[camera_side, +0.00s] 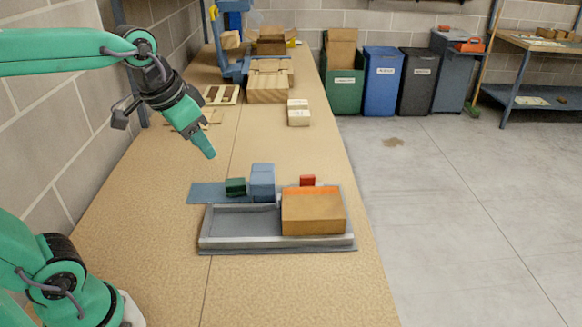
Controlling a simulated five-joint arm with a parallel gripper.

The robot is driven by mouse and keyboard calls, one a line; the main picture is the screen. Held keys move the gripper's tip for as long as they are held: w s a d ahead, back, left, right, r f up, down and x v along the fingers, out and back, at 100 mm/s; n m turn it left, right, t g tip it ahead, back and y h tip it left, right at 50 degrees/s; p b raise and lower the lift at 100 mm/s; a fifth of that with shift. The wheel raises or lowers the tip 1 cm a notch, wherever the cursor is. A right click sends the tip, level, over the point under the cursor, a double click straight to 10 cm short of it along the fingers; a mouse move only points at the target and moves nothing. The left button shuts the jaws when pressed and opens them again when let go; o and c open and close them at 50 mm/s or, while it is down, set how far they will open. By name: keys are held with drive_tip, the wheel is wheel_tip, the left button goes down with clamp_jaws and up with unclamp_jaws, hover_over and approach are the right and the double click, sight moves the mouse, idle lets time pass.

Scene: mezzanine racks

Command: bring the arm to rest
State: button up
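My gripper (207,148) is at the end of my green and black arm, in the upper left of the side view. It hangs in the air above the tan bench (160,270), pointing down and to the right. It is apart from every object. I see its fingers nearly edge-on, so I cannot tell whether they are open or shut. Nothing shows held at its tip. Below and to the right of it are a green block (235,187), a blue block (262,182) and a small red block (307,180).
A grey tray (225,242) holds an orange-topped brown box (313,212) at its right side. A blue mat (206,193) lies behind it. Pale boxes (298,112) and a wooden box (267,88) stand farther back. A block wall bounds the left. The bench's front is clear.

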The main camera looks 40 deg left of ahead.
drive_tip(key=s+f+n+t, duration=0.1)
drive_tip(key=s+f, duration=0.2)
drive_tip(key=s, duration=0.4)
drive_tip(key=shift+s+f+n, duration=0.25)
drive_tip(key=shift+f+n, duration=0.05)
drive_tip(key=shift+f, duration=0.1)
